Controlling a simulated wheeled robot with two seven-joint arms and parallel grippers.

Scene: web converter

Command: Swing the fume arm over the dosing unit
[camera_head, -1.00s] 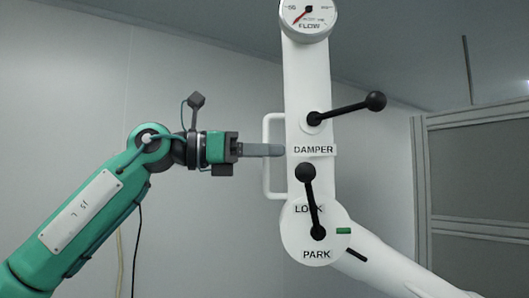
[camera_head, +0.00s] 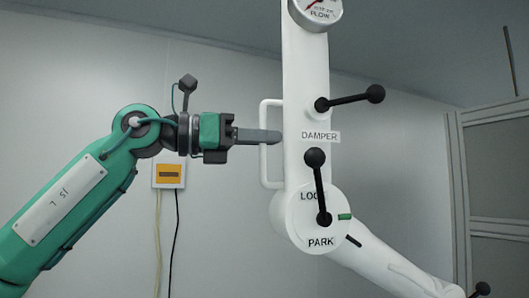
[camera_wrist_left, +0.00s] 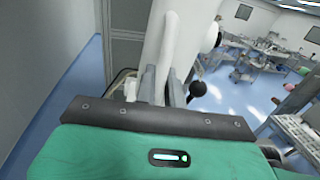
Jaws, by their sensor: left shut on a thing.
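The white fume arm (camera_head: 305,75) stands nearly upright in the middle of the head view, with a flow gauge (camera_head: 317,10) at the top. A white loop handle (camera_head: 265,165) is on its left side. My left gripper (camera_head: 268,137) comes in from the left and is shut on the handle's upright bar. A black lever (camera_head: 350,100) sits above the DAMPER label. Another black lever (camera_head: 319,185) stands nearly upright over the joint marked LOCK and PARK, beside a green mark. In the wrist view, the fingers (camera_wrist_left: 160,85) reach the white tube (camera_wrist_left: 180,40). The dosing unit cannot be made out.
A grey framed cabinet (camera_head: 495,190) stands at the right. A yellow-faced box (camera_head: 169,174) with hanging cables is on the plain wall behind my left arm. The wrist view shows open blue floor (camera_wrist_left: 235,90) and equipment benches (camera_wrist_left: 262,50) farther off.

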